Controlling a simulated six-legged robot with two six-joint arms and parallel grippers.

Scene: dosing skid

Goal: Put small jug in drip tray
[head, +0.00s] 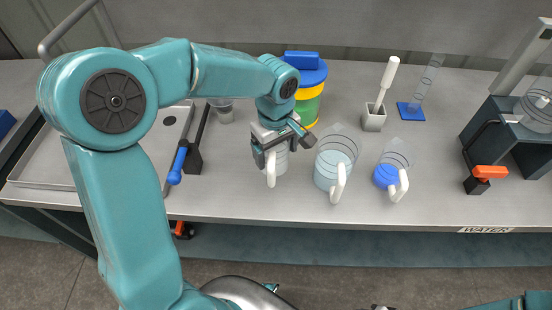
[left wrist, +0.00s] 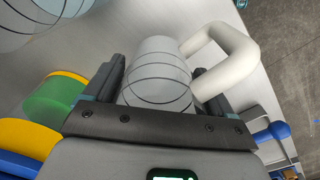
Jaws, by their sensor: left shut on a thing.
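The small jug (head: 279,160) is a clear, ringed vessel with a white handle. My left gripper (head: 279,143) is shut on it, one finger on each side of its body. In the left wrist view the jug (left wrist: 158,72) sits between the fingers, with its handle (left wrist: 232,55) out to the right. I cannot tell if its base touches the bench. The drip tray (head: 42,168) is a shallow grey metal tray at the bench's left end, partly hidden behind my left arm. My right gripper is out of view.
A blue-handled valve (head: 178,165) stands between tray and jug, with a grey cup (head: 222,112) behind. A yellow, green and blue stack (head: 307,98) is behind my gripper. A large jug of pale blue liquid (head: 328,174) and a jug with darker blue (head: 386,177) stand to the right.

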